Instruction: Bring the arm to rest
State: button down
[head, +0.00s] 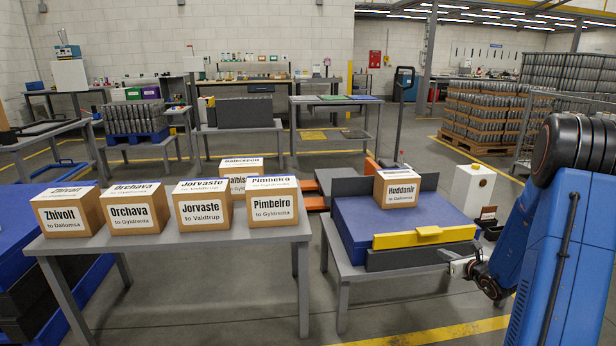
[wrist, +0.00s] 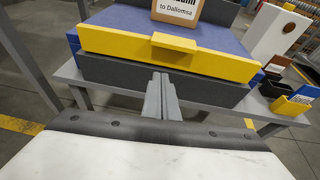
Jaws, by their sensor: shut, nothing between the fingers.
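My arm (head: 560,230) hangs down the right side of the head view. My gripper (head: 457,268) is shut and empty, just in front of the blue tray-like box at its lower right. In the wrist view my gripper (wrist: 162,92) has its two grey fingers together, pointing at the dark grey front below the yellow bar. I cannot tell whether the fingertips touch that front.
The blue box (head: 360,230) with a yellow front bar (head: 425,236) stands on a grey table and bears the Huddanir carton (head: 398,188). A grey table (head: 180,241) at left bears several labelled cartons. A white box (head: 474,190) stands behind at right.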

jog(key=s+a+r+n+y, duration=0.1)
jog(key=a+r+n+y, duration=0.5)
jog(key=a, duration=0.5)
jog(key=s+a+r+n+g+y, duration=0.1)
jog(key=s+a+r+n+g, duration=0.2)
jog(key=s+a+r+n, duration=0.5)
jog(key=s+a+r+n+g+y, duration=0.15)
jog(key=s+a+n+g, duration=0.35)
jog(key=a, duration=0.7)
jog(key=s+a+r+n+g+h, duration=0.15)
jog(key=s+n, duration=0.25)
jog(key=s, duration=0.4)
jog(key=s+a+n+g+h, duration=0.1)
jog(key=s+a+n+h, duration=0.15)
jog(key=s, duration=0.55)
jog(key=s+d+n+h, duration=0.2)
jog(key=s+d+n, duration=0.1)
jog(key=s, duration=0.3)
jog(key=s+d+r+n+t+h, duration=0.1)
jog(key=s+d+n+h, duration=0.2)
jog(key=s+n, duration=0.3)
jog(key=shift+s+d+r+h, duration=0.15)
jog(key=shift+s+r+h, duration=0.15)
jog(key=shift+s, duration=0.3)
